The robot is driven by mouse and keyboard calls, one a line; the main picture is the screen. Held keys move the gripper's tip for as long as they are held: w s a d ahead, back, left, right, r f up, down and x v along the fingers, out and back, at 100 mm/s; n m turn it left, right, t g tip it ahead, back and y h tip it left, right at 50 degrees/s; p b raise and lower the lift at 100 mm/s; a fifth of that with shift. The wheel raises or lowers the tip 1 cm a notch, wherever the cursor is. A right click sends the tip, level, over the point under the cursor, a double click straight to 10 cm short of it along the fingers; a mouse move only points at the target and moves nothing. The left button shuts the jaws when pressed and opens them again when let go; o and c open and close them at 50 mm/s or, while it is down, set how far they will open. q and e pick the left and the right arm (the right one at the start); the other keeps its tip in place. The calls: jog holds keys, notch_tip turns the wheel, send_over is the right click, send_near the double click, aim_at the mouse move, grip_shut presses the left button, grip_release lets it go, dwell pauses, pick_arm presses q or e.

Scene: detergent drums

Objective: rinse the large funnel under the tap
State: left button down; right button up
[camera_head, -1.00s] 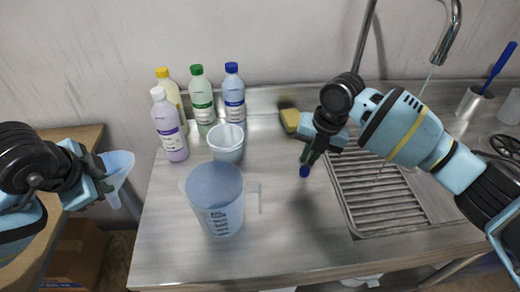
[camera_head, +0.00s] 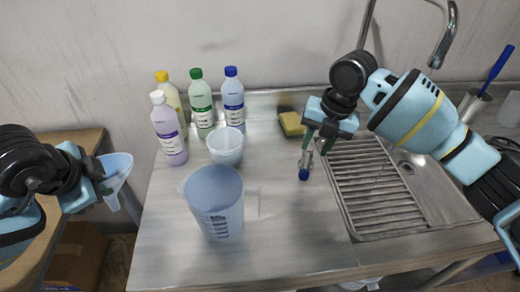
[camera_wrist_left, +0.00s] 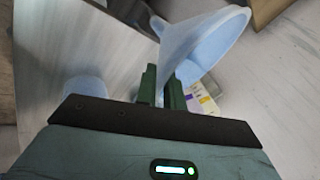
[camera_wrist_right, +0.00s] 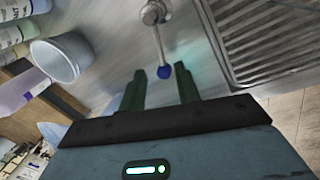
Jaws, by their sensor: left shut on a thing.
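The pale blue large funnel (camera_head: 117,168) is in my left gripper (camera_head: 98,180), off the counter's left side. In the left wrist view the funnel (camera_wrist_left: 208,42) sits tilted at the fingertips of the shut gripper (camera_wrist_left: 164,85). The tap (camera_head: 446,35) arches over the sink at the back right; my right arm covers the space below its outlet. A metal lever with a blue knob (camera_head: 303,174) stands out over the counter. My right gripper (camera_head: 316,142) is open just above it. In the right wrist view the knob (camera_wrist_right: 164,72) lies ahead of the open fingers (camera_wrist_right: 160,92), apart from them.
A measuring jug (camera_head: 217,207), a white tub (camera_head: 225,146) and several detergent bottles (camera_head: 203,108) stand on the counter's left half. A yellow sponge (camera_head: 291,124) lies behind the lever. The drainboard (camera_head: 375,190) is right of it. The front middle counter is clear.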

notch_tip(320, 180, up, 6)
jog(key=d, duration=0.1)
jog(key=shift+s+r, duration=0.15)
jog(key=shift+s, duration=0.05)
jog(key=shift+d, duration=0.1)
dwell(0.4)
